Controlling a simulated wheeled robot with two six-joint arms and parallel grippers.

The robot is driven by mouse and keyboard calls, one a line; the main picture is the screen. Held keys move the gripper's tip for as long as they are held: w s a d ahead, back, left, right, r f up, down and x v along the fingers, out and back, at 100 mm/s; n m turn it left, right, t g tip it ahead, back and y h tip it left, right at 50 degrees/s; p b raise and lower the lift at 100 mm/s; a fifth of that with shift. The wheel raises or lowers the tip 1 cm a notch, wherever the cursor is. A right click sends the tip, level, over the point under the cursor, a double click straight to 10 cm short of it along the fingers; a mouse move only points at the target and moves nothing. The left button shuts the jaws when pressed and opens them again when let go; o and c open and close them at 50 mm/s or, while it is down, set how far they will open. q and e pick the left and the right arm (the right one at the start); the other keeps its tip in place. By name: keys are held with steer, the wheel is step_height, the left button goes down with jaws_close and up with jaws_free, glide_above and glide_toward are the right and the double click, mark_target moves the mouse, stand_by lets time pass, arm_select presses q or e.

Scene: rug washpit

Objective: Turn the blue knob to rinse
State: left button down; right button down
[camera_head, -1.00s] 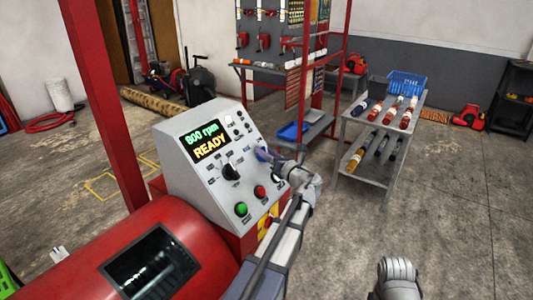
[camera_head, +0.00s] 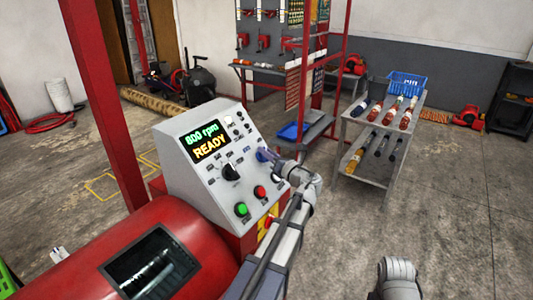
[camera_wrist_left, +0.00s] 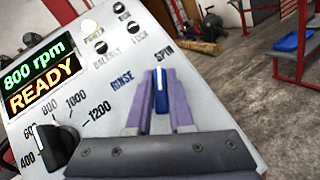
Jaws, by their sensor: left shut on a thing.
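The blue knob (camera_wrist_left: 161,92) is on the sloped grey control panel (camera_head: 181,180), between my left gripper's purple fingers. My left gripper (camera_wrist_left: 160,98) is shut on it; it also shows in the head view (camera_head: 264,155), at the panel's right side. The knob's white line points up toward the SPIN label (camera_wrist_left: 163,51). The RINSE label (camera_wrist_left: 122,80) is to the left of the knob. The display (camera_wrist_left: 40,75) reads 800 rpm READY. My right gripper is not in view; only a grey part of my own body shows at the bottom right of the head view.
A black speed knob (camera_wrist_left: 58,146) is left of my gripper. Green (camera_head: 241,209) and red (camera_head: 259,191) buttons sit low on the panel. The red drum (camera_head: 205,235) is in front, a grey cart (camera_head: 362,126) to the right. Floor between is open.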

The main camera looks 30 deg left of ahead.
arm_select(q)
steer(key=shift+s+f+n, duration=0.1)
steer(key=shift+f+n, duration=0.1)
steer(key=shift+n, duration=0.1)
steer(key=n+g+y+b, duration=0.1)
steer(key=n+g, duration=0.1)
steer(key=n, duration=0.1)
steer(key=shift+n+g+y, duration=0.3)
steer(key=shift+n+g, duration=0.1)
steer(key=n+g, duration=0.3)
steer(key=shift+n+y, duration=0.4)
steer(key=n+g, duration=0.3)
steer(key=n, duration=0.2)
steer(key=shift+r+g, duration=0.15)
steer(key=shift+g, duration=0.25)
steer(key=shift+s+n+g+h+p, duration=0.2)
steer(key=shift+n+g+h+p, duration=0.4)
steer(key=shift+n+g, duration=1.1)
steer(key=shift+n+h, duration=0.3)
steer(key=shift+n, duration=0.2)
